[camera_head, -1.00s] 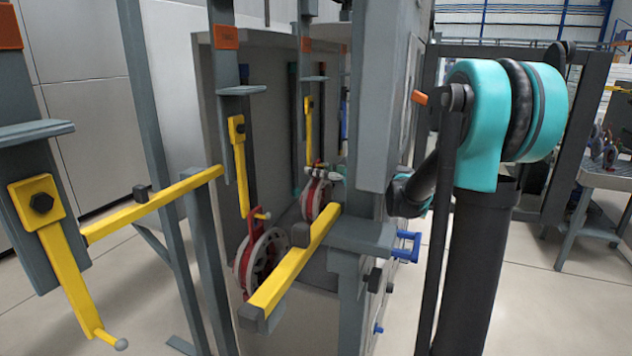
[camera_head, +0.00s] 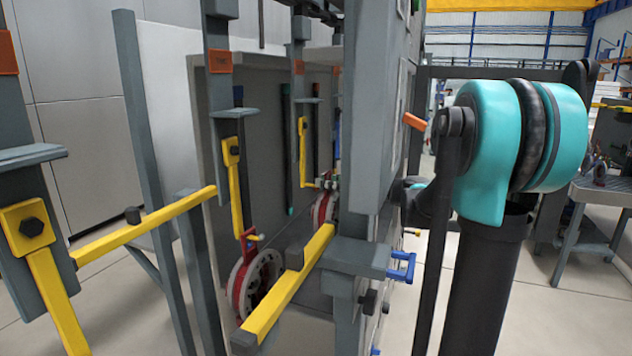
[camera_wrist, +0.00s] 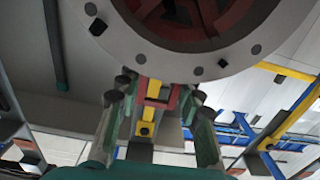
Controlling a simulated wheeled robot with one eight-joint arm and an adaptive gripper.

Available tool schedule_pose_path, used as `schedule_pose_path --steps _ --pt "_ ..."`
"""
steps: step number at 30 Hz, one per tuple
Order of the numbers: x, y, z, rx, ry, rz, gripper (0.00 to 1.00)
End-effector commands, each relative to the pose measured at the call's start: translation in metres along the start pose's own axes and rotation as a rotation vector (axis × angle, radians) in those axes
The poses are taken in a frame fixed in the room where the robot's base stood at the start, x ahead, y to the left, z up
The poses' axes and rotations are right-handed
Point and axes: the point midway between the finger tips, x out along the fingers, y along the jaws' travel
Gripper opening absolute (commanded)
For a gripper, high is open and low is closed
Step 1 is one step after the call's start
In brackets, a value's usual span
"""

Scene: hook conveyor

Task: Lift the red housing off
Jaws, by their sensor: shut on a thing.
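The red housing is a round red wheel with a grey rim. In the head view, the far housing (camera_head: 321,211) is beside the foot of a yellow hook (camera_head: 303,150), partly hidden by the grey post. My gripper (camera_head: 330,183) is small there, at its top. In the wrist view the housing (camera_wrist: 190,22) fills the top. My gripper (camera_wrist: 158,103) is shut on its red bracket, with a finger on each side. A yellow hook piece (camera_wrist: 149,113) shows at the bracket; contact between them cannot be told. A nearer red housing (camera_head: 257,282) hangs on another yellow hook (camera_head: 237,195).
A yellow rail (camera_head: 290,290) runs in front of the nearer housing, and another yellow bar (camera_head: 150,228) lies left. A grey post (camera_head: 372,120) stands close right of the far housing. A grey panel (camera_head: 265,130) is behind the hooks. Blue handles (camera_head: 403,268) stick out right.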

Motion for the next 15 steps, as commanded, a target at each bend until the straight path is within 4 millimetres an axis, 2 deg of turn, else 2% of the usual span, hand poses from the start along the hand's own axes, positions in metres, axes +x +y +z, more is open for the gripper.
schedule_pose_path --steps 6,15 --pt "-0.05 0.002 -0.001 0.0 0.003 0.006 0.0" --pt "-0.101 0.001 -0.001 0.0 0.003 0.004 0.0"
